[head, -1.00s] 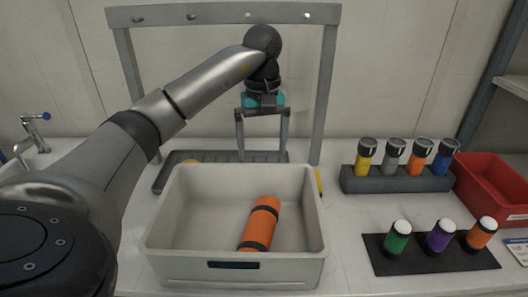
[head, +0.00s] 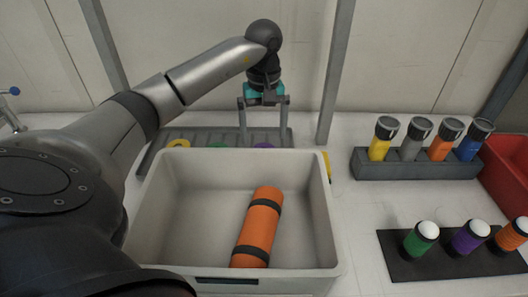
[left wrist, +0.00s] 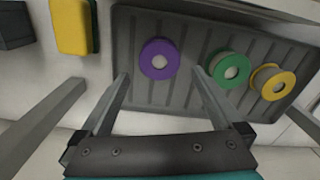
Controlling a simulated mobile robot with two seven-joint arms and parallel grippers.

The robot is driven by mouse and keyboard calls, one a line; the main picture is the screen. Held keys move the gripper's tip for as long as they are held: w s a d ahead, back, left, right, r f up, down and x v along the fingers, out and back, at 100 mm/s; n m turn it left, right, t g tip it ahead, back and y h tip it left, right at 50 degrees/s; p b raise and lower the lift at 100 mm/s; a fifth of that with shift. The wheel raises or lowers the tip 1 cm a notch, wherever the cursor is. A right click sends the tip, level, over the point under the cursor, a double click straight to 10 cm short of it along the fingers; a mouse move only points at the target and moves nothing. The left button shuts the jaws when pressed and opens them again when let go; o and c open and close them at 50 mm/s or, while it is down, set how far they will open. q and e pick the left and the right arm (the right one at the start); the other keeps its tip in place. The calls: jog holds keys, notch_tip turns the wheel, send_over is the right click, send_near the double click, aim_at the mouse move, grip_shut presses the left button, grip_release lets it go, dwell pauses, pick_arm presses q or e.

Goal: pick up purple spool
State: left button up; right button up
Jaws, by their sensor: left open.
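The purple spool (left wrist: 159,47) lies flat on a dark ribbed tray (left wrist: 190,22) in the left wrist view. In the head view only a sliver of it (head: 263,146) shows behind the grey bin's rim. My left gripper (left wrist: 160,75) is open and empty above the tray, its two fingers on either side of the spool in the wrist view. It also shows in the head view (head: 264,140), pointing down. I cannot tell its exact height above the spool. My right gripper is not in view.
A green spool (left wrist: 216,78) and a yellow spool (left wrist: 263,92) lie on the same tray. The grey bin (head: 170,220) holding an orange cylinder (head: 260,225) stands before it. A grey frame (head: 335,75) rises beside the arm. A yellow block (left wrist: 70,25) lies near the tray.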

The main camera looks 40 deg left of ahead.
aim_at(263, 149)
pick_arm(q)
jog(key=shift+f, duration=0.65)
notch_tip(263, 149, down, 4)
jog(key=shift+f+b, duration=0.25)
jog(key=shift+b, duration=0.25)
jog(key=shift+f, duration=0.2)
jog(key=c, duration=1.3)
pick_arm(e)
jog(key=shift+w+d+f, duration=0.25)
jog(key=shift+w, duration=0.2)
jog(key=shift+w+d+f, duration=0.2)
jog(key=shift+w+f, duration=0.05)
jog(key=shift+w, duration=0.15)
pick_arm(q)
jog(key=shift+r, duration=0.1)
